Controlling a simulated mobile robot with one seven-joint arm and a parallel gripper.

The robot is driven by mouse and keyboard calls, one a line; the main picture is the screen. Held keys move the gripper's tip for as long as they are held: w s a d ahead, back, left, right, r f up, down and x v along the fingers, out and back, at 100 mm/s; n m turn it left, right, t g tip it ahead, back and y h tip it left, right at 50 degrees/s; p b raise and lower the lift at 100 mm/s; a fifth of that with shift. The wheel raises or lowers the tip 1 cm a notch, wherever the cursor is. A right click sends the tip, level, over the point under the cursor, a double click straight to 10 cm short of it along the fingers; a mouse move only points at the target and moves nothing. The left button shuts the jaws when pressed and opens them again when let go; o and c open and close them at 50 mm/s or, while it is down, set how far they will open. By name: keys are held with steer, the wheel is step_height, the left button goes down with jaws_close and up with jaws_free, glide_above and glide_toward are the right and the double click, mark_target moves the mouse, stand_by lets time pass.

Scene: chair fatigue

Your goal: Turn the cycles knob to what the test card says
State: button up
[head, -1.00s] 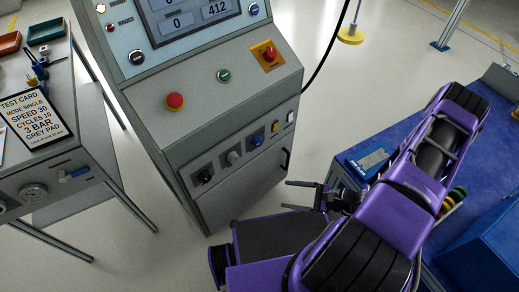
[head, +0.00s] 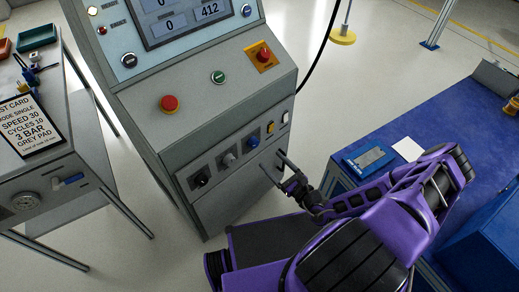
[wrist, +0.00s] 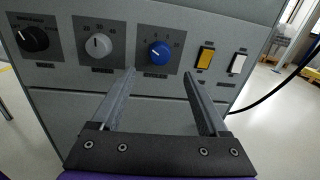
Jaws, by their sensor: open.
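The test card (head: 28,127) lies on the left bench; its left edge is cut off, but it reads speed 30, cycles 10, 3 bar, grey pad. Three knobs sit in a row on the cabinet's lower front: black (wrist: 33,38), grey (wrist: 98,45) and blue (wrist: 159,52). The label under the blue knob is blurred but looks like "cycles"; its exact setting is too small to read. The blue knob also shows in the head view (head: 253,141). My gripper (wrist: 160,74) is open and empty, facing the panel, with the blue knob framed between its fingers.
A yellow rocker switch (wrist: 205,58) and a white one (wrist: 237,63) are right of the blue knob. A red button (head: 169,103), a green button (head: 218,77) and a red emergency stop (head: 263,55) sit on the sloped console. A blue-topped bench (head: 440,115) stands at right.

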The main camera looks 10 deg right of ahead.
mark_target(256, 145)
steer(key=x, duration=0.8)
steer(key=shift+b, duration=0.35)
steer(key=shift+c, duration=0.3)
steer(key=shift+s, duration=0.1)
jaws_close()
